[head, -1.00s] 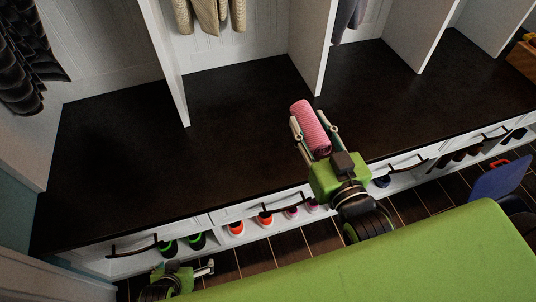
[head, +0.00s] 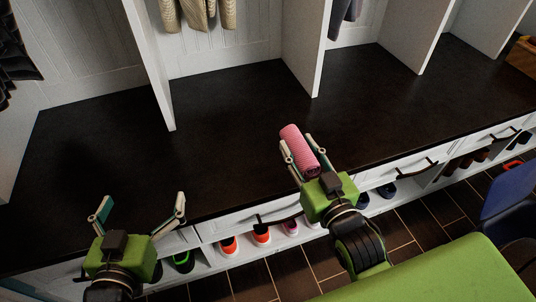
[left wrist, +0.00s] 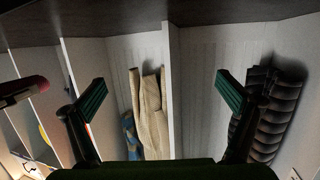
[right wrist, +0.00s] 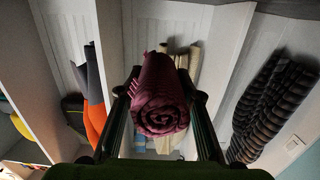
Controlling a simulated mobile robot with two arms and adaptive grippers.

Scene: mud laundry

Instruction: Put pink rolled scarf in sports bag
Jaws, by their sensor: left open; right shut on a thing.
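The pink rolled scarf (head: 299,149) is between the fingers of my right gripper (head: 302,158), which is shut on it above the front part of the dark bench top. In the right wrist view the scarf (right wrist: 160,97) shows its spiral end toward the camera, with a finger on each side. My left gripper (head: 143,211) is open and empty, near the bench's front edge at the lower left. Its two spread fingers also show in the left wrist view (left wrist: 160,103). I see no sports bag that I can make out in the head view.
Shoes (head: 229,245) stand in the cubbies below. A blue chair (head: 508,190) is at the right.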

